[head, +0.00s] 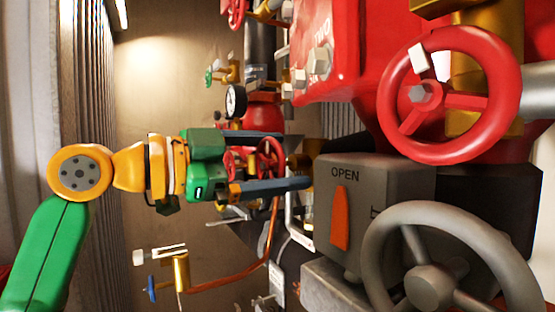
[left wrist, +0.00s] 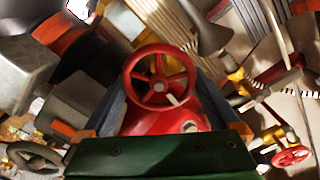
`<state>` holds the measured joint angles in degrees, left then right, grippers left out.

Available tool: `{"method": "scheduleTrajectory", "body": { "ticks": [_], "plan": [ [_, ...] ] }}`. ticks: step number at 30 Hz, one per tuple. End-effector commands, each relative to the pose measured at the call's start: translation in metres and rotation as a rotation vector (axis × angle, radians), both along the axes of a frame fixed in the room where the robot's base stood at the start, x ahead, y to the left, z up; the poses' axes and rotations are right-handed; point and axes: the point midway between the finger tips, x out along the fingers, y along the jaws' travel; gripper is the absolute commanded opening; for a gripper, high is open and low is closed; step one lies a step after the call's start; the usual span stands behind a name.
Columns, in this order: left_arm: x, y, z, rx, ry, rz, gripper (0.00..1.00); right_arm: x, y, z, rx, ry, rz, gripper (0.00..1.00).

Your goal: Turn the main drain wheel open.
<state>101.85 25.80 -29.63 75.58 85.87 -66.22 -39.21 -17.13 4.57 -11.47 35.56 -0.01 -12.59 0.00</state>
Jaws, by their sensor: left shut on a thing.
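A small red spoked handwheel (head: 270,157) sits low on the riser, partly covered by my left gripper. No label that I can read marks it as the main drain wheel. My left gripper (head: 306,163) has one finger above and one below this wheel, with the jaws shut on it across its width. In the left wrist view the red wheel (left wrist: 158,88) stands in front of a red body, between the two fingers. Exact finger contact is hard to see. My right gripper is not in view.
A large red handwheel (head: 452,155) and a large grey handwheel (head: 378,232) stand close at right. A grey box (head: 325,190) marked OPEN has an orange pointer (head: 340,218). A pressure gauge (head: 235,101) is above the left gripper. A blue-handled small valve (head: 151,289) and copper pipe are below.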

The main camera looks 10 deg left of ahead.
Motion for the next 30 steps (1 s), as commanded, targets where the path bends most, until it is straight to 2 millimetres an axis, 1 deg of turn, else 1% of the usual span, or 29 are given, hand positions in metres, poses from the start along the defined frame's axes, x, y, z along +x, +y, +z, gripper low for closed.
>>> {"method": "scheduleTrajectory", "body": {
  "ticks": [1,8,30],
  "plan": [
    [-0.0012,0.0008,0.0043,-0.016,0.004,-0.001,0.40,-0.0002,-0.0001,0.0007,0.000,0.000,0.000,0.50],
    [0.0000,0.0020,0.0073,-0.102,0.112,0.000,0.40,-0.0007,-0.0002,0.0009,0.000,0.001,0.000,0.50],
    [0.0086,0.0085,0.0088,-0.512,0.677,0.004,0.40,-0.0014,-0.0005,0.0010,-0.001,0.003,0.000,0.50]
  ]
}}
